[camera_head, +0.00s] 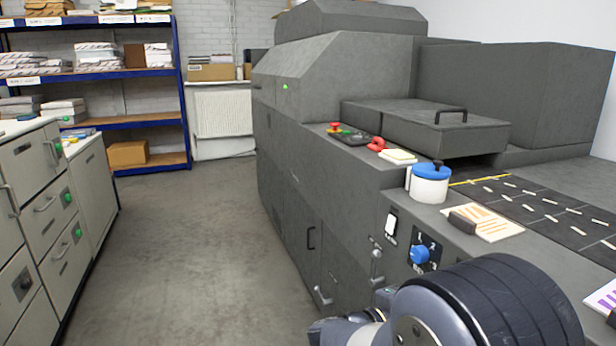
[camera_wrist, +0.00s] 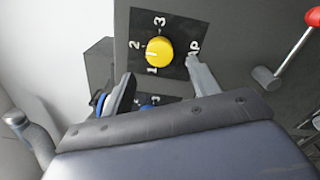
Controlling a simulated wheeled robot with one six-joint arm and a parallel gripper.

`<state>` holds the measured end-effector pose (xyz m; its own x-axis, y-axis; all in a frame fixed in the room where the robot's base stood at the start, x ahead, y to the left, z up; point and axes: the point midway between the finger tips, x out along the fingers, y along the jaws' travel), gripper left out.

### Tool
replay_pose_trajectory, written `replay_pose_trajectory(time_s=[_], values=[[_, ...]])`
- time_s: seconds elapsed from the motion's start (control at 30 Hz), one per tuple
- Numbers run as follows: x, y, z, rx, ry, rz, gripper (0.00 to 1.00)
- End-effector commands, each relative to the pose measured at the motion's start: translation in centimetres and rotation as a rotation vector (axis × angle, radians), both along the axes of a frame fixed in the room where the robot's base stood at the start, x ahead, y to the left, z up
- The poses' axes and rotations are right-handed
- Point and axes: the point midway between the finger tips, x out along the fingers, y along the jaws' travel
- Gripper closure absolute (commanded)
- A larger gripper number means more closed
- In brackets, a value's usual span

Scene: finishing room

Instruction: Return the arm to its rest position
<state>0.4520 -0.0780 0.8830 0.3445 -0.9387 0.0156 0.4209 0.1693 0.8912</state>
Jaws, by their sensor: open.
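My gripper (camera_wrist: 160,70) shows in the wrist view with two fingers spread apart and nothing held between them. Beyond the fingertips is a yellow knob (camera_wrist: 159,51) on a black plate marked 1, 2 and 3. I cannot tell the exact gap between fingers and plate. In the head view my arm fills the lower right, in front of the grey machine (camera_head: 290,160); my fingers cannot be made out there.
A blue dial (camera_head: 420,254), small handles and a blue-lidded white pot (camera_head: 430,183) are close to my arm. A red-ended lever (camera_wrist: 290,45) is at right in the wrist view. Drawers (camera_head: 50,210) stand left; the floor (camera_head: 180,240) between is clear.

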Motion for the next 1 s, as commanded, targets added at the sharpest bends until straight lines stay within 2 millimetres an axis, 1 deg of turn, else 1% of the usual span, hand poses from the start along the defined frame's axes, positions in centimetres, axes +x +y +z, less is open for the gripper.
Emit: replay_pose_trajectory(time_s=[0.03, 0.1, 0.37, 0.4, 1.0], values=[[-0.2, 0.9, 0.0, 0.0, 0.001, 0.004, 0.43], [-0.6, 1.9, 0.0, 0.0, 0.001, 0.004, 0.43], [-1.9, 5.2, -0.1, -0.001, 0.002, 0.004, 0.43], [-1.7, 4.4, -0.1, -0.001, 0.002, -0.005, 0.43], [1.4, -4.4, 0.0, -0.001, 0.001, -0.006, 0.43]])
